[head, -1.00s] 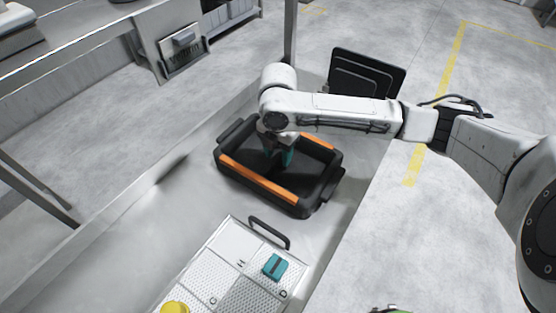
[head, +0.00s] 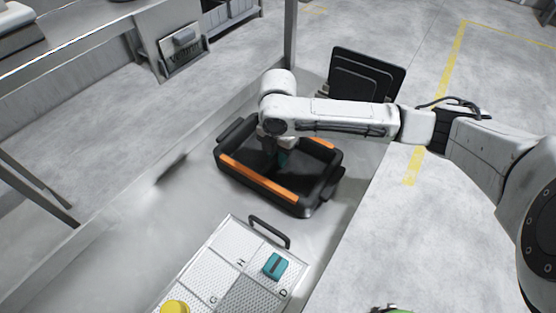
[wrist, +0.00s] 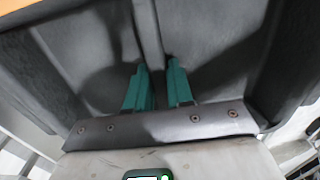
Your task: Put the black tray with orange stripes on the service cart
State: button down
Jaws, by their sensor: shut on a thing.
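The black tray with orange stripes (head: 260,181) sits on a long grey metal surface (head: 150,230) in the head view. It is a deep, open tray with orange strips along its long rims and black handles at its ends. My gripper (wrist: 160,88) is down inside the tray, its teal fingers pointing at the floor of it. In the wrist view a raised dark rib (wrist: 148,35) of the tray runs between the fingers, and they are shut on it. The arm hides part of the tray in the head view. I cannot pick out a service cart for certain.
A perforated metal tray with a black handle (head: 270,232) lies in front, holding a teal block (head: 275,267) and a yellow object (head: 174,307). A black panel (head: 365,80) stands behind the arm. Open concrete floor (head: 430,240) lies to the right.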

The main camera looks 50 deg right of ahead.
jog(key=shift+r, duration=0.1)
jog(key=shift+r, duration=0.55)
notch_tip(320, 180, up, 2)
jog(key=shift+s+r, duration=0.1)
jog(key=shift+r, duration=0.05)
jog(key=s+a+r+p, duration=0.3)
jog(key=s+a+r, duration=0.4)
jog(key=s+r, duration=0.2)
jog(key=shift+s+a+r+p, duration=0.3)
jog(key=shift+s+p, duration=0.1)
jog(key=shift+s, duration=0.8)
